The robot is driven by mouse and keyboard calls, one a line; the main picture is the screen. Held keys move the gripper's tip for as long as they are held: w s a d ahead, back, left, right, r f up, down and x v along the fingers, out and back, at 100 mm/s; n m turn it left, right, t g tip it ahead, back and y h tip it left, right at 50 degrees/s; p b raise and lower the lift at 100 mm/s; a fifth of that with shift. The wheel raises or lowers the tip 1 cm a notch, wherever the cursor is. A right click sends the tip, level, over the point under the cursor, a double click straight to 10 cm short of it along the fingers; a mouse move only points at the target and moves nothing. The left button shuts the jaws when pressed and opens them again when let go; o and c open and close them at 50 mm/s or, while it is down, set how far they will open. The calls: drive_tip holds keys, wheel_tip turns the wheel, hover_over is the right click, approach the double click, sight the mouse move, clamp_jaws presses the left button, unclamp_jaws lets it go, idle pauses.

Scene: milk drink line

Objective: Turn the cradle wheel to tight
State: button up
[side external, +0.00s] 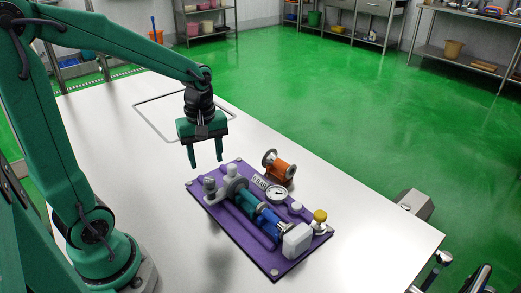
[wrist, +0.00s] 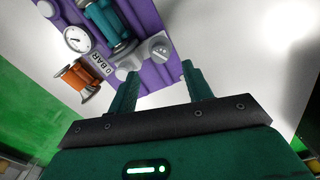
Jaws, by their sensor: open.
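A purple board (side external: 238,237) lies on the table and carries a teal and blue cylinder (side external: 246,202) lying along it. At its left end is a grey round knob (side external: 210,186), which looks like the cradle wheel. In the wrist view the grey knob (wrist: 160,49) has small marks on its top, too small to read. My gripper (side external: 206,162) is open and empty, pointing down above the board's left end. In the wrist view the knob shows just beyond the gap between my fingertips (wrist: 160,69), and nothing touches it.
A round gauge (side external: 276,193) and a "0 BAR" label (wrist: 98,63) sit beside the cylinder. An orange spool (side external: 281,168) stands at the board's far edge. A yellow knob (side external: 320,215) and a white block (side external: 297,239) are at the right end. The table around is clear.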

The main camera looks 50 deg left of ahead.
sight(209, 179)
drive_tip(key=shift+f, duration=3.2)
drive_tip(key=c, duration=1)
